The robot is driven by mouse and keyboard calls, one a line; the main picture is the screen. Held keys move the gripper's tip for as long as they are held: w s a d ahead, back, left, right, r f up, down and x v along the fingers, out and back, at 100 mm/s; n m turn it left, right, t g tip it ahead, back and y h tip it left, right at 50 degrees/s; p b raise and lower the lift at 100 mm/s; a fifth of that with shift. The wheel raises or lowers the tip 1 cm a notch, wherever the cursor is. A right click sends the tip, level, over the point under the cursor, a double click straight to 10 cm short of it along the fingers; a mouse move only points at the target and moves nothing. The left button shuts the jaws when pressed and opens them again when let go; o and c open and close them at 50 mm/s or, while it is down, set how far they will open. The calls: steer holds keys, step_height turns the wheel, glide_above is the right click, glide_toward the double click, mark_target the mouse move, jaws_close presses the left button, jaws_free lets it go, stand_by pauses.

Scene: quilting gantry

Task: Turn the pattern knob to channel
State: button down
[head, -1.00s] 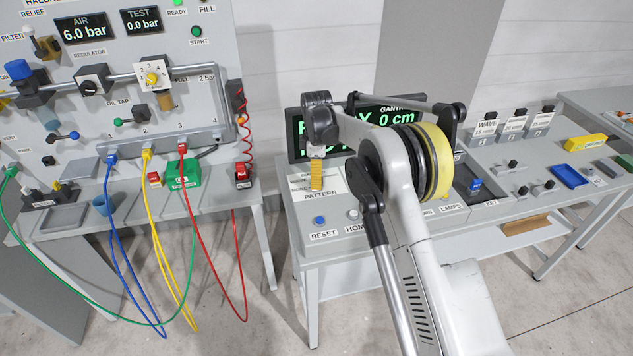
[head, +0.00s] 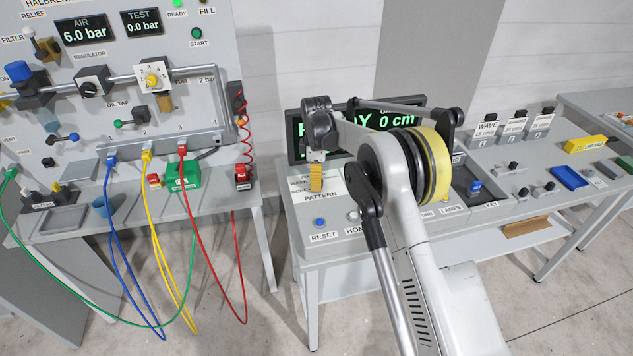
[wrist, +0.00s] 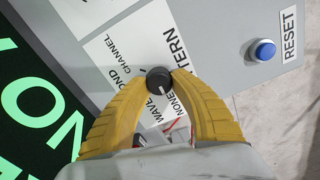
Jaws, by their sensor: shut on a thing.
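The pattern knob (wrist: 158,80) is a small round black knob on a white label plate (wrist: 105,52) in the wrist view. The words CHANNEL, WAVE and NONE are readable around it, and another ends in OND. A short white mark on the knob points to the lower right, roughly toward NONE. My gripper (wrist: 159,77) is shut on the knob, one yellow finger on each side. In the head view my gripper (head: 316,178) points down onto the PATTERN plate (head: 325,196) and hides the knob.
A blue RESET button (wrist: 262,50) sits beside the plate, with the HOME button (head: 353,215) further right. A display screen (head: 295,140) with green text stands behind, partly covered by my arm. A panel with coloured hoses (head: 150,230) stands to the left.

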steer(key=m+b, duration=0.1)
steer(key=m, duration=0.5)
steer(key=shift+w+m, duration=0.1)
steer(key=shift+m, duration=0.3)
steer(key=m+b, duration=0.1)
steer(key=m, duration=0.5)
steer(key=shift+d, duration=0.15)
steer(key=m, duration=0.7)
steer(key=shift+d+m+b, duration=0.1)
steer(key=shift+m+b, duration=0.2)
steer(key=shift+b, duration=0.05)
steer(key=m, duration=0.6)
steer(key=shift+d, duration=0.1)
steer(key=shift+m, duration=0.3)
